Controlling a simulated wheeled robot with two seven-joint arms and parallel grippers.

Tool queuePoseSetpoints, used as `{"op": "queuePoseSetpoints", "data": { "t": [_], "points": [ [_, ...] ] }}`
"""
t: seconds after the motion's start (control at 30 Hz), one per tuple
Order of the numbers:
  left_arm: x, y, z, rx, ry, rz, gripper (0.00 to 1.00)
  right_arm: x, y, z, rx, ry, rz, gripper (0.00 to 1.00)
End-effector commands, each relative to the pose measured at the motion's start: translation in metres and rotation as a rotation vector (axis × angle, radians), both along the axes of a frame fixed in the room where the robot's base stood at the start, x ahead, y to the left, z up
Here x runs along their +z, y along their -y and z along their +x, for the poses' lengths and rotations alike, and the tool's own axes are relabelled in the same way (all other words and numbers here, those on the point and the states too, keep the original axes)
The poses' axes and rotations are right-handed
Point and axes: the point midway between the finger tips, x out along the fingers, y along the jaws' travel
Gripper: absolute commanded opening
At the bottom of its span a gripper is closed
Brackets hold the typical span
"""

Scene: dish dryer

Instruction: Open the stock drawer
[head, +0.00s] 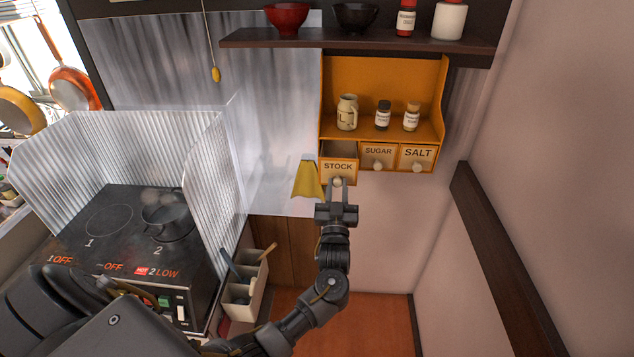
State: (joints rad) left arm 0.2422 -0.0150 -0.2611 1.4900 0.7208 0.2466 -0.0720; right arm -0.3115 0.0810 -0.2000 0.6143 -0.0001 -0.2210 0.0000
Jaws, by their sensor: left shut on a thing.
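The stock drawer (338,167) is the leftmost of three small labelled drawers under an orange wall shelf (375,68). Its front stands forward of the other two, and part of its inside shows above the label, so it is pulled partly out. My left gripper (338,187) reaches up from below and is shut on the stock drawer's knob (337,182). The fingers partly hide the knob. My right gripper is not in view.
The sugar drawer (378,152) and salt drawer (418,155) are shut. A yellow cloth-like item (307,180) hangs just left of the stock drawer. A jar (347,112) and two bottles stand above. A pot (167,217) sits on the stove at left.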

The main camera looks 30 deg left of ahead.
Motion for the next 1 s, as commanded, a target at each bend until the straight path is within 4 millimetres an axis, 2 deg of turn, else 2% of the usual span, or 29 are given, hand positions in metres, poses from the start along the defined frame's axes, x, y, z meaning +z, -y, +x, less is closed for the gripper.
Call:
{"op": "queuePoseSetpoints", "data": {
  "t": [0.1,0.17,0.23,0.3,0.33,0.47,0.5,0.8,1.0],
  "points": [
    [-0.002,0.010,0.001,-0.014,-0.005,-0.001,0.00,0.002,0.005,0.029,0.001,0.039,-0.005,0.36],
    [-0.003,0.011,0.001,-0.014,-0.006,-0.001,0.00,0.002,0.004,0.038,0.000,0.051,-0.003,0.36],
    [-0.003,0.010,0.001,-0.014,-0.006,-0.001,0.00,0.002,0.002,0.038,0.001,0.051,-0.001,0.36],
    [-0.003,0.010,0.001,-0.014,-0.007,-0.001,0.00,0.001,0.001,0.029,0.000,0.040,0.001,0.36],
    [-0.003,0.010,0.001,-0.013,-0.006,-0.001,0.27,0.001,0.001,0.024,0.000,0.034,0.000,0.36],
    [-0.002,0.009,0.001,-0.014,-0.005,-0.001,0.45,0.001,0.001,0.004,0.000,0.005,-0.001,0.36],
    [-0.002,0.009,0.001,-0.014,-0.004,-0.001,0.46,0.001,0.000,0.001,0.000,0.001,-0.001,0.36],
    [-0.004,0.010,-0.002,-0.014,-0.004,-0.002,0.46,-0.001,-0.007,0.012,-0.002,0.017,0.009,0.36],
    [-0.019,0.022,-0.026,-0.014,-0.005,-0.004,0.46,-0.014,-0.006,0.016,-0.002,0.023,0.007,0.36]
  ]
}}
